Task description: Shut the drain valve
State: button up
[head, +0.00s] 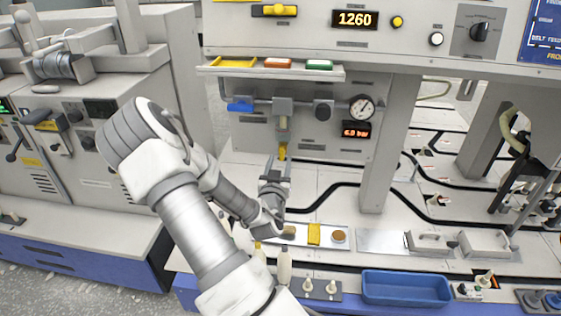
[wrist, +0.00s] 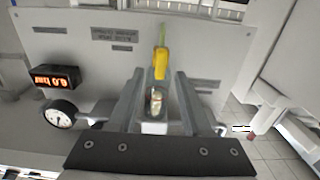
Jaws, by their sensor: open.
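A small yellow lever (head: 282,151), which looks like the drain valve, hangs under the grey filter unit (head: 284,106) on the panel. A clear bowl (wrist: 155,101) shows between the fingers. The lever's exact turn is hard to tell.
A pressure gauge (head: 361,107) and a 6.0 bar display (head: 356,130) are right of the filter. A blue handle (head: 240,105) is on the pipe to the left. A shelf (head: 270,70) juts out above. A tray with bobbins (head: 339,236) lies below my gripper.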

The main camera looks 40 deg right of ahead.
aim_at(282, 154)
jog(key=shift+x, duration=1.15)
grip_shut()
